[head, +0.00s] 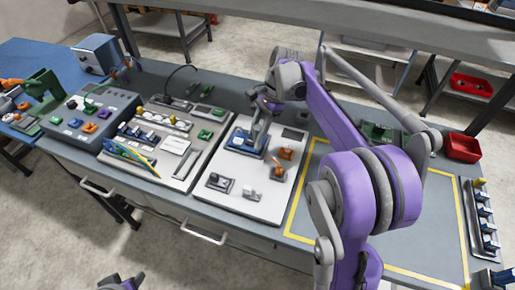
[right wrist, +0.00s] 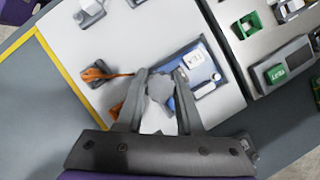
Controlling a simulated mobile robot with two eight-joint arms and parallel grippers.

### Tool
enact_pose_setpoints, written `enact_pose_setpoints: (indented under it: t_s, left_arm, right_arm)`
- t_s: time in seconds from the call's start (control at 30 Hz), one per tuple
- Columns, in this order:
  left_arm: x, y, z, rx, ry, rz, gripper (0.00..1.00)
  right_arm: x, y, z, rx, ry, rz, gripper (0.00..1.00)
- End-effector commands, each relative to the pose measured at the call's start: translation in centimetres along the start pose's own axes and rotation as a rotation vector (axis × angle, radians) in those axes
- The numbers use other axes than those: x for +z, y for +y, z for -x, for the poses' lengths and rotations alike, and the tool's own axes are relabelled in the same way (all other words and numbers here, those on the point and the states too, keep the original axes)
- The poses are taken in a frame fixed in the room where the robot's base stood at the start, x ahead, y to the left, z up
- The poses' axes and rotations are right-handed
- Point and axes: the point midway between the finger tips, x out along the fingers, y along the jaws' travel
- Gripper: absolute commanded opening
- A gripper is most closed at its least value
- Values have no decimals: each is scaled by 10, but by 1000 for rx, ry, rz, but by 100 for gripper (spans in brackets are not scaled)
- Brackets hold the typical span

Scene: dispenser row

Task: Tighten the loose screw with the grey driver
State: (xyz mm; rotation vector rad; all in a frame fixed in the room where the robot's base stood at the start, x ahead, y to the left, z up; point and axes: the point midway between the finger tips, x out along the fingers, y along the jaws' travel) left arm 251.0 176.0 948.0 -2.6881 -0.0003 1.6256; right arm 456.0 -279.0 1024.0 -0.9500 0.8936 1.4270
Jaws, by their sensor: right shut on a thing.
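My right gripper (right wrist: 163,88) is shut on a grey, roundish thing (right wrist: 160,86), which looks like the grey driver seen end-on. In the head view the right gripper (head: 263,108) is above a blue module (head: 243,142) on the white panel (head: 256,206). The blue module also shows beyond the fingers in the right wrist view (right wrist: 204,63). The held thing hides part of the module. I cannot make out the loose screw or whether the driver touches it. A purple and grey part of my left arm shows at the bottom edge; its fingers are not clear.
Orange-topped parts (head: 285,153) sit right of the blue module. A dark switch block (head: 219,182) is at the panel's front. More panels (head: 165,140) stand to the left. A red bin (head: 462,147) is at the far right. The yellow-outlined bench area (head: 302,205) looks mostly clear.

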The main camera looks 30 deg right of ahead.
Motion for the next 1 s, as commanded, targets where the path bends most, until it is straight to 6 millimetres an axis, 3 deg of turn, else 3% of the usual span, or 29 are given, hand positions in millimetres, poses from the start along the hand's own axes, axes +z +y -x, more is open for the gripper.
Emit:
enact_pose_setpoints:
  t_s: [0.2,0.47,0.8,1.0]
  left_arm:
    - [7,0,-6,0,-6,0,50]
    - [9,0,-8,0,-7,0,50]
    - [14,0,-13,0,-12,0,50]
    - [14,0,-14,0,-12,0,50]
  right_arm:
    - [-1,0,-2,-141,1,-328,0]
    - [0,0,-2,-206,0,-489,0]
    - [0,-1,-3,-389,0,-927,0]
    - [-1,-1,-2,-426,0,-1018,0]
